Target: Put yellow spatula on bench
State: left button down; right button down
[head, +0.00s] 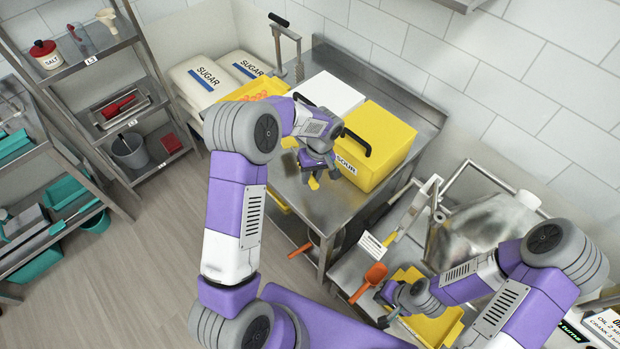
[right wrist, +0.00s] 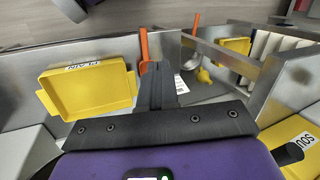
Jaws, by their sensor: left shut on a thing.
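My left gripper (head: 322,176) is shut on a small yellow thing, likely the yellow spatula (head: 314,184), above the steel bench (head: 335,208). Only small yellow pieces show at its fingers; the rest of the spatula is hidden. I cannot tell whether it touches the bench top. My right gripper (head: 384,304) is low at the right, over a lower steel stand, beside a yellow tray (head: 440,328). In the right wrist view its dark fingers (right wrist: 163,78) look closed together with nothing visible between them.
A yellow SOUR box (head: 385,140) and a white box (head: 330,96) stand at the bench's back, near sugar sacks (head: 205,78). An orange scoop (head: 376,273) is near my right gripper. Shelves (head: 120,100) stand at left. The bench's front part is bare.

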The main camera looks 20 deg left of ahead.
pick_arm(q)
notch_tip(320, 180, down, 5)
jog(key=shift+w+f, duration=0.1)
jog(key=shift+f, duration=0.1)
jog(key=c, duration=0.9)
grip_release()
jog(key=shift+c, duration=0.2)
jog(key=shift+r, duration=0.15)
